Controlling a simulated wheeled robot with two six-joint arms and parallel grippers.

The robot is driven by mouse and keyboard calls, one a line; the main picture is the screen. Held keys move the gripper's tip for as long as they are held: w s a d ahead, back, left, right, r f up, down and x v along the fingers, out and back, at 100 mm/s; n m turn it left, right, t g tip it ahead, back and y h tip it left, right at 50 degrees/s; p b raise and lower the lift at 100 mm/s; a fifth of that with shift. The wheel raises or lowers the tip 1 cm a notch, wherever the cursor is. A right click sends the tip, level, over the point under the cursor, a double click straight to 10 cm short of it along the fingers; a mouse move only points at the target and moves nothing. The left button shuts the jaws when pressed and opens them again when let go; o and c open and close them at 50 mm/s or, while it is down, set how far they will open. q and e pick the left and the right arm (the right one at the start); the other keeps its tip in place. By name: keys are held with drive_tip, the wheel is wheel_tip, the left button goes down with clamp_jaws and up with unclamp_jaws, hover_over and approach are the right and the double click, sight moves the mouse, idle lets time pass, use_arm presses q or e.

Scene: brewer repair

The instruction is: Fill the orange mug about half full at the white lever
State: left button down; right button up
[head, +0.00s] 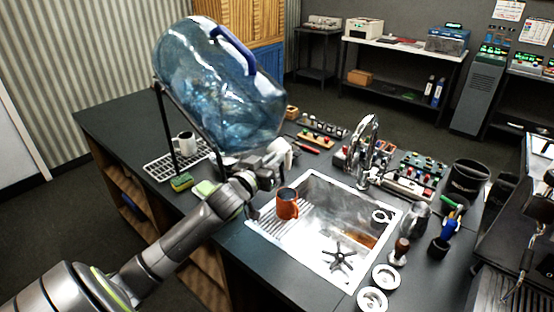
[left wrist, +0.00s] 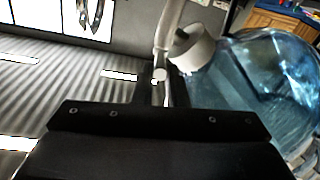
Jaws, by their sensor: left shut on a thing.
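The orange mug (head: 287,207) stands upright at the left part of the sink, by the ribbed drainboard; its inside looks dark and its water level cannot be told. The big blue water jug (head: 215,90) lies tilted in a black stand, its neck end toward the sink. The white lever (left wrist: 168,30) shows in the left wrist view beside a white round tap part (left wrist: 190,52). My left gripper (head: 270,172) is at the jug's neck, above and left of the mug, and appears shut on the white lever. Its fingers partly hide the tap. My right gripper is not in view.
A steel sink (head: 335,235) with a chrome faucet (head: 364,150) lies right of the mug. A white mug (head: 186,143) stands on a drip rack, with a sponge (head: 181,182) in front. Coffee tools and cups crowd the counter's right side.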

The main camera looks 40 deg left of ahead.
use_arm(q)
drive_tip(key=shift+a+m+h, duration=0.35)
drive_tip(key=shift+m+h, duration=0.25)
drive_tip(key=shift+h, duration=0.7)
drive_tip(key=c, duration=1.5)
unclamp_jaws()
drive_tip(key=shift+a, duration=0.1)
drive_tip(key=shift+o, duration=0.2)
drive_tip(key=shift+s, duration=0.1)
drive_tip(key=s+a+p, duration=0.1)
drive_tip(key=s, duration=1.6)
drive_tip(key=shift+a, duration=0.25)
